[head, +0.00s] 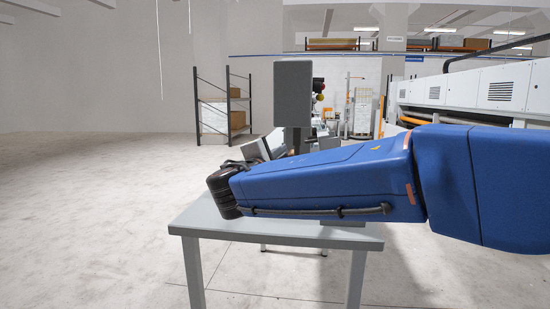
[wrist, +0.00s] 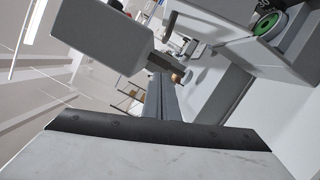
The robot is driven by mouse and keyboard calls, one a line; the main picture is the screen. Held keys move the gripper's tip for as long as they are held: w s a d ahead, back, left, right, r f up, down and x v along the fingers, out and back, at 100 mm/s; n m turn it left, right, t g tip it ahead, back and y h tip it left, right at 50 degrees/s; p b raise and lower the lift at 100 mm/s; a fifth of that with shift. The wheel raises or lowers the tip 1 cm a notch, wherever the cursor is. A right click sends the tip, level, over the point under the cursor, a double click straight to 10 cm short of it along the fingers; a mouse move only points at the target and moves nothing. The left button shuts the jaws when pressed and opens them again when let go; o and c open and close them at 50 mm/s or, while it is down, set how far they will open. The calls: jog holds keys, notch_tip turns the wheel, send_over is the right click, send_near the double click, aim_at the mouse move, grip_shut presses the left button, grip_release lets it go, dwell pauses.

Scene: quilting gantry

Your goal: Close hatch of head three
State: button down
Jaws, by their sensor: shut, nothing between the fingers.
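In the wrist view my gripper (wrist: 161,80) points away from the camera, its narrow fingers together with nothing between them. A light grey rounded plate (wrist: 100,35) is close by at the upper left, apart from the fingers in the picture. I cannot tell if it is the hatch or a panel. A pale machine housing (wrist: 225,25) with a green-ringed round part (wrist: 266,24) fills the upper right. No head number is readable, so I cannot tell which is head three. In the head view my blue arm hides most of my gripper and what lies behind it.
A grey table (head: 260,232) stands in front, under my arm. A dark grey upright panel (head: 293,93) rises behind the arm. A long white machine (head: 480,90) runs along the right. A shelf rack (head: 228,105) stands at the back left. The floor at left is clear.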

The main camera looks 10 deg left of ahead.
jog(key=shift+w+d+r, duration=0.25)
jog(key=shift+w+d, duration=0.05)
jog(key=shift+d, duration=0.45)
jog(key=shift+w+d+r, duration=0.3)
jog(key=shift+w+d, duration=0.05)
jog(key=shift+d, duration=0.35)
jog(key=shift+w+d+r, duration=0.25)
jog(key=shift+w+d, duration=0.05)
jog(key=shift+d, duration=0.45)
jog(key=shift+d+r+m+g, duration=0.4)
jog(key=shift+d+r+m, duration=0.55)
jog(key=shift+m, duration=0.35)
jog(key=d+f+m+g+y, duration=0.2)
jog(key=d+f+m+y, duration=0.1)
jog(key=d+m, duration=1.1)
jog(key=shift+s+d+f, duration=0.35)
jog(key=shift+d+f, duration=0.3)
jog(key=shift+d, duration=0.45)
jog(key=shift+f, duration=0.1)
